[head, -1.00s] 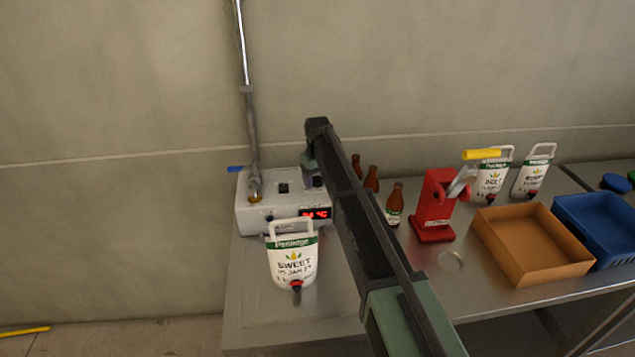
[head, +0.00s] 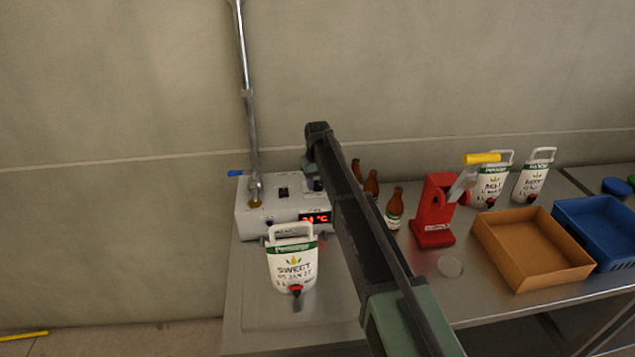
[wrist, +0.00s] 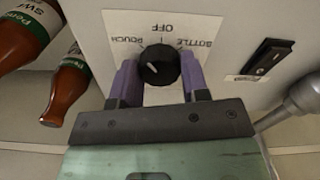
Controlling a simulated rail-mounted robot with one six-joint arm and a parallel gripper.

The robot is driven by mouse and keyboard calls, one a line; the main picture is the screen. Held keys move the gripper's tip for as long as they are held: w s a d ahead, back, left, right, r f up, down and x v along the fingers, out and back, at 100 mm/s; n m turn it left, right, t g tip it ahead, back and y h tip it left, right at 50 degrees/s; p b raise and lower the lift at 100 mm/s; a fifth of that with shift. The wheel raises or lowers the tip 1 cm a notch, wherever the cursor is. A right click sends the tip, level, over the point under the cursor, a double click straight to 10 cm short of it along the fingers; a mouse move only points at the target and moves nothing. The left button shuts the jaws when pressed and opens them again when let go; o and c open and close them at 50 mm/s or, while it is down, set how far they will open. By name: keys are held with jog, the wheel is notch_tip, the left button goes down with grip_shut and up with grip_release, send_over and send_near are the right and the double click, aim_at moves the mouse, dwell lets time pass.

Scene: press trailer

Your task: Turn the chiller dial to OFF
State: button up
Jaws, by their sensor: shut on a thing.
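The chiller (head: 262,222) is a white box with a red lit display at the back left of the steel table. Its black dial (wrist: 160,61) shows in the wrist view, on a label with POUCH at left, OFF at top and BOTTLE at right. A short white mark shows on the dial left of its middle; I cannot tell for sure which label it points to. My gripper (wrist: 159,74) has its purple fingers on either side of the dial, shut on it. In the head view my arm largely hides the dial and fingers.
A black rocker switch (wrist: 266,57) and a metal pipe (wrist: 303,98) are right of the dial in the wrist view. Brown bottles (head: 394,208) stand beside the chiller. A SWEET pouch (head: 292,265) stands in front. A red press (head: 433,215) and cardboard box (head: 533,250) are further right.

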aim_at(317, 183)
jog(key=m, duration=0.7)
dwell(0.5)
jog(key=o, duration=0.9)
notch_tip(317, 183, up, 11)
jog(key=p, duration=1.1)
jog(key=shift+f, duration=0.1)
